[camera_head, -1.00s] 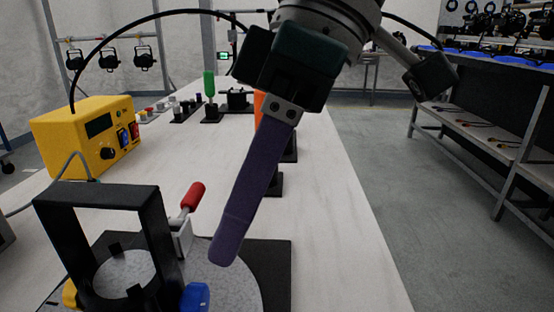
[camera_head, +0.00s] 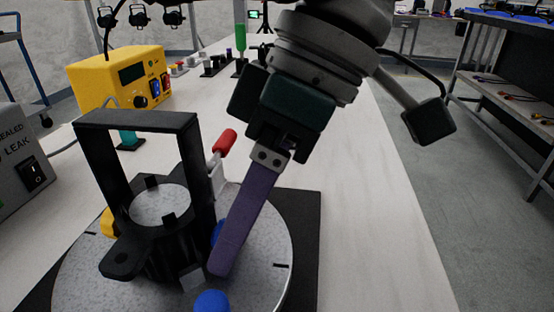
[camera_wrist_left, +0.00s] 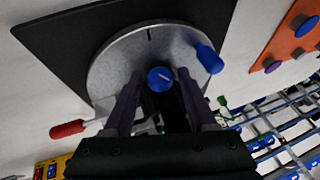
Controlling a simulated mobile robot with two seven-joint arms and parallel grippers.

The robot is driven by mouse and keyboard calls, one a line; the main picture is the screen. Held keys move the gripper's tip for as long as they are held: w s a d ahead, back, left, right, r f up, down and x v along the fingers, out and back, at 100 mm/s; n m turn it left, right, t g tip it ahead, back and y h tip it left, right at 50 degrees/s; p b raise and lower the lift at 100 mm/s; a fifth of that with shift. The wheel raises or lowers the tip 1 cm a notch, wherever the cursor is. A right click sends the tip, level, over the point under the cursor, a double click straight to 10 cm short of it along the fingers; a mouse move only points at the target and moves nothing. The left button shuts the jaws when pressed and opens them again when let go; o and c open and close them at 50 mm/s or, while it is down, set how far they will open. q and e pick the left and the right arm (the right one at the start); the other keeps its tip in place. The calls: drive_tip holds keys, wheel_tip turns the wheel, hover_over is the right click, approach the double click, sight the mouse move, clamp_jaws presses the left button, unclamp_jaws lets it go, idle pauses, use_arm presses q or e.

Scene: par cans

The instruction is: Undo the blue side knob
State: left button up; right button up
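The blue side knob (camera_head: 217,232) is on the side of the black lamp body (camera_head: 168,240); in the head view it is mostly hidden behind my finger. In the left wrist view the blue knob (camera_wrist_left: 160,79) shows face-on with a white line across it. My left gripper (camera_head: 224,262) points down at the lamp's right side, with one purple finger visible in the head view. In the left wrist view its two fingers stand on either side of the knob, with small gaps apparent; contact is not clear. My right gripper is not in view.
The lamp's black yoke (camera_head: 135,122) stands on a grey round plate (camera_head: 85,275) over a black base. A blue handle (camera_head: 212,301), a yellow knob (camera_head: 107,222) and a red-handled clamp (camera_head: 224,142) are close by. A yellow box (camera_head: 115,80) stands farther back. The table's right is clear.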

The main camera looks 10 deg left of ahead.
use_arm(q)
clamp_jaws()
idle(0.3)
drive_tip(key=shift+r+t+p, duration=0.25)
drive_tip(key=shift+t+p, duration=0.15)
drive_tip(key=shift+p, duration=0.35)
drive_tip(key=shift+s+t+p, duration=0.2)
drive_tip(key=shift+t+p, duration=0.4)
drive_tip(key=shift+t, duration=0.4)
drive_tip(key=shift+s+f+n+t, duration=0.15)
drive_tip(key=shift+n+t, duration=0.25)
drive_tip(key=shift+t, duration=0.2)
drive_tip(key=shift+s+f+n+t+b, duration=0.15)
drive_tip(key=shift+n+t+b, duration=0.25)
drive_tip(key=shift+t, duration=0.9)
